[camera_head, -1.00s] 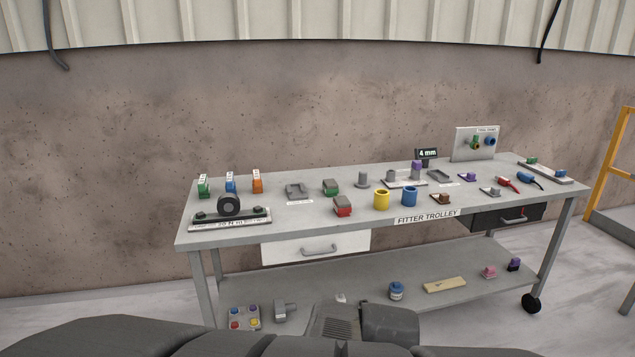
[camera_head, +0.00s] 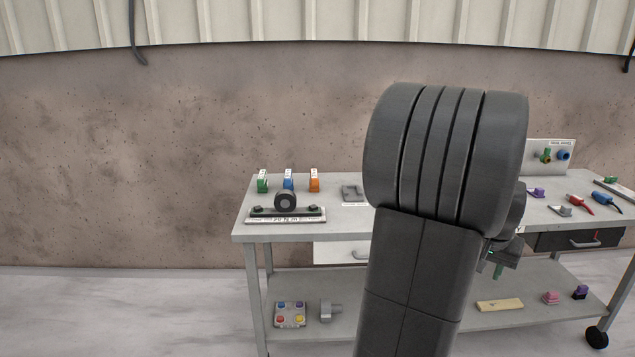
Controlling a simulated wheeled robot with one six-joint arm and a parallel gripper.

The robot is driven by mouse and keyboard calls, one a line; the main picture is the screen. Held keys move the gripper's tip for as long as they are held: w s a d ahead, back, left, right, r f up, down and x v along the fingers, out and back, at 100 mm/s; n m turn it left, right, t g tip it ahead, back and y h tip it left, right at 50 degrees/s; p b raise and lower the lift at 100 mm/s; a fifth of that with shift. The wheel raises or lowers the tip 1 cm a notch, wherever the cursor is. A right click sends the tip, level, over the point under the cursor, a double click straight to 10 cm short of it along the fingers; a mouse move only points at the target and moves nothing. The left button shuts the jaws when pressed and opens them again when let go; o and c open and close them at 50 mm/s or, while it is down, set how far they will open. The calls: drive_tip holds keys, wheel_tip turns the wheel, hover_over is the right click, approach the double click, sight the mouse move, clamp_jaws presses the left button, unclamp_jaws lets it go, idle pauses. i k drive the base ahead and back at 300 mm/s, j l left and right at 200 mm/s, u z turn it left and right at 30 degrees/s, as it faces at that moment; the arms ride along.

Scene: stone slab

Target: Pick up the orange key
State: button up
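An orange piece with a white top tag (camera_head: 314,181) stands upright on the trolley top at the back left. It is the orange thing I see that best fits the key, but its shape is too small to confirm. A blue tagged piece (camera_head: 288,179) and a green one (camera_head: 262,181) stand to its left. My gripper (camera_head: 500,262) shows only in part, low behind my large dark arm link, well to the right of the orange piece. Its fingers are too small and covered to tell whether they are open.
The grey trolley (camera_head: 245,229) has a black roller on a base (camera_head: 286,214) in front of the tagged pieces and a grey bracket (camera_head: 352,194) to their right. My arm hides the middle of the top. The lower shelf holds a plate with coloured buttons (camera_head: 290,315).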

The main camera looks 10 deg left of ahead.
sight(314, 181)
drive_tip(key=i+u, duration=0.25)
drive_tip(key=u, duration=0.25)
drive_tip(key=i+u, duration=0.25)
drive_tip(key=u, duration=0.2)
drive_tip(key=i+l+u, duration=0.1)
drive_tip(key=i+l, duration=0.15)
drive_tip(key=i, duration=0.25)
drive_tip(key=i+l+u, duration=0.15)
drive_tip(key=i, duration=0.3)
drive_tip(key=i+l+u, duration=0.1)
drive_tip(key=i+l, duration=0.3)
